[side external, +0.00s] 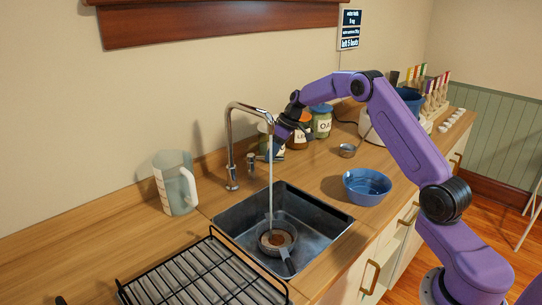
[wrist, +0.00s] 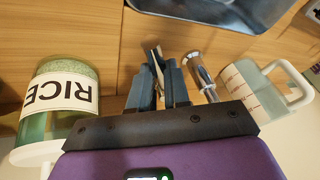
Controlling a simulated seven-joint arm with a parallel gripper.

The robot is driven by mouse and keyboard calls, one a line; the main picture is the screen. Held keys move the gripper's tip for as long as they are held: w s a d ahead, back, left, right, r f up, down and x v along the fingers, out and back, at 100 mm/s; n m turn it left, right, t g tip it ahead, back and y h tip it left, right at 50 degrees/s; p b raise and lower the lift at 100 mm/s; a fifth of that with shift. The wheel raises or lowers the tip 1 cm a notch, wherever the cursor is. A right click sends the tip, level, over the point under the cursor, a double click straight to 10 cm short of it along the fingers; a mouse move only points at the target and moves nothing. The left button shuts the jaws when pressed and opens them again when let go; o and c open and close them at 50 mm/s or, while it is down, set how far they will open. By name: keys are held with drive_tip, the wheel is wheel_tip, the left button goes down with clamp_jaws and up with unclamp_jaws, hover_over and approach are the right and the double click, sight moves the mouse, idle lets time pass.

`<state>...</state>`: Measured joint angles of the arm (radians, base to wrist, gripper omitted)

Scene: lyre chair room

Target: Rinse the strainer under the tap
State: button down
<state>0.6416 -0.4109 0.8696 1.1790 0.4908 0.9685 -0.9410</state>
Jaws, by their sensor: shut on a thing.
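The strainer (side external: 277,238) lies in the dark sink (side external: 320,222), with something brown in it and its dark handle toward the lower right. The tap (side external: 231,150) is a tall silver spout on the counter. A thin stream of water (side external: 270,190) falls from it to the strainer. My gripper (side external: 274,156) is behind the sink, right of the spout, beside a small silver fitting (side external: 251,163). In the wrist view my fingers (wrist: 164,75) are close together on a thin pale piece (wrist: 156,58), apparently the tap lever, mostly hidden. Silver tap metal (wrist: 199,75) stands beside them.
A clear jug (side external: 175,183) stands left of the tap. A black rack (side external: 205,275) is left of the sink. A blue bowl (side external: 366,188) and a small metal cup (side external: 347,150) are to the right. Jars (side external: 321,122) stand along the wall behind my gripper; a rice jar (wrist: 62,95) is close by.

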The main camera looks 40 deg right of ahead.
drive_tip(key=shift+w+d+n, duration=0.2)
drive_tip(key=shift+d+n, duration=0.15)
drive_tip(key=shift+n, duration=0.25)
drive_tip(key=c, duration=1.1)
unclamp_jaws()
drive_tip(key=v, duration=1.7)
drive_tip(key=shift+w+d+r, duration=0.2)
drive_tip(key=shift+w+d, duration=0.1)
drive_tip(key=shift+d, duration=0.05)
drive_tip(key=shift+a+r, duration=0.1)
